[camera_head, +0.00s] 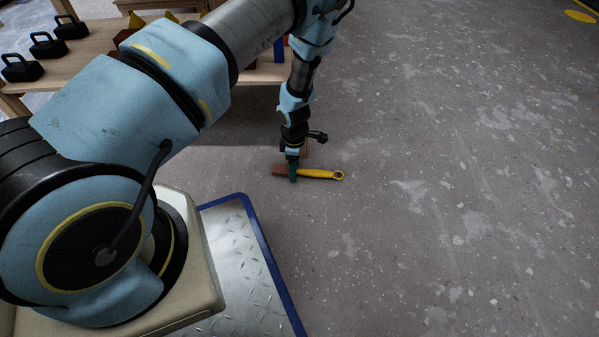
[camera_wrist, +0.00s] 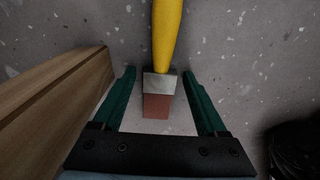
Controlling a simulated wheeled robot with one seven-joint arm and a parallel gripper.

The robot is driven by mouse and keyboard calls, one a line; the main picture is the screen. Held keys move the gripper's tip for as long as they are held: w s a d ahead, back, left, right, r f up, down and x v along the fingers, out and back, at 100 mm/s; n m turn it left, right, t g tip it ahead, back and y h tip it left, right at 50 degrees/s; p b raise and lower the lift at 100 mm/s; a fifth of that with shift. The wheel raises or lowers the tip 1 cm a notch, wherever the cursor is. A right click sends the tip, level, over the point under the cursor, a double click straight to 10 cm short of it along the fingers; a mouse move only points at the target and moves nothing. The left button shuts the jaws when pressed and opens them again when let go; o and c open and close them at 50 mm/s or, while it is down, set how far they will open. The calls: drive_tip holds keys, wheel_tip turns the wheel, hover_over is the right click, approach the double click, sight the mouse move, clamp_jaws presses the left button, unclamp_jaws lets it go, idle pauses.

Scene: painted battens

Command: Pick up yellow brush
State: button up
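The yellow brush (camera_head: 320,174) lies on the grey floor in the head view, its yellow handle with a ring end pointing right and its reddish-brown head on the left. In the wrist view the yellow handle (camera_wrist: 166,32) runs up out of the picture, with a grey ferrule and the red-brown bristles below. My gripper (camera_head: 293,178) is over the brush near its head. In the wrist view the green fingers of my gripper (camera_wrist: 161,80) are apart, one on each side of the ferrule and bristles, with gaps on both sides.
A wooden board edge (camera_wrist: 50,95) stands close to the left of the fingers in the wrist view. A wooden bench (camera_head: 105,50) with several black kettlebell-like weights (camera_head: 47,45) is at upper left. A blue-edged metal plate (camera_head: 240,270) is in front. The floor to the right is clear.

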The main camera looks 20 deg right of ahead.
clamp_jaws()
idle(0.4)
